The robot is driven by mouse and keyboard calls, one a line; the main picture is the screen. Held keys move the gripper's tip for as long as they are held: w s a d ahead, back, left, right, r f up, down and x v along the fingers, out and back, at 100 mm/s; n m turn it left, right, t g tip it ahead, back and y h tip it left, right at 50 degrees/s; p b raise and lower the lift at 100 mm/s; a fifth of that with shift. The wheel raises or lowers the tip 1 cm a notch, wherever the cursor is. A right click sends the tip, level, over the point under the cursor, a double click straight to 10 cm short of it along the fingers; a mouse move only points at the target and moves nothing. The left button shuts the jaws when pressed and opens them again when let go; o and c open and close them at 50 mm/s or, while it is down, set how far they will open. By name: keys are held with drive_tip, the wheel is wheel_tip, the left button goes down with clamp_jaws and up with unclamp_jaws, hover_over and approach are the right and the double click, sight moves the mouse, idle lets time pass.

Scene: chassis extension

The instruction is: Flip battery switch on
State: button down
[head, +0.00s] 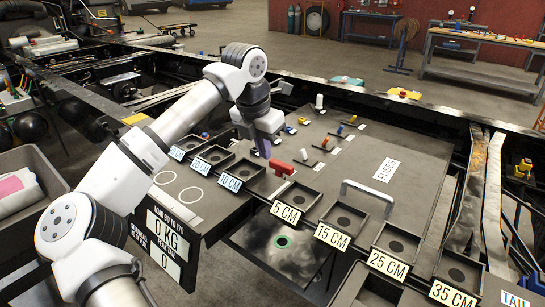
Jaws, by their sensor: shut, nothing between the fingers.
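A red switch handle (283,168), which looks like the battery switch, sits on the dark grey panel near the middle of the head view. No on or off marking on the switch is readable.
A row of labelled trays (337,236) runs along the panel's front. Small coloured toggles (340,129) and a white knob (319,102) stand behind. A metal handle (368,192) rises to the right, near the FUSES label (384,171). A grey bin (40,160) stands at the left.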

sight(281, 167)
drive_tip(key=p+x, duration=0.1)
drive_tip(key=x, duration=0.7)
drive_tip(key=shift+w+d+f, duration=0.1)
drive_tip(key=shift+f, duration=0.1)
drive_tip(key=w+d+p, duration=0.1)
drive_tip(key=w+d, duration=0.1)
drive_tip(key=shift+w+f+p, duration=0.25)
drive_tip(key=shift+w+p, duration=0.05)
drive_tip(key=shift+p, duration=0.1)
drive_tip(key=shift+w+d, duration=0.2)
drive_tip(key=shift+w, duration=0.15)
drive_tip(key=shift+f, duration=0.1)
drive_tip(key=shift+w+d, duration=0.1)
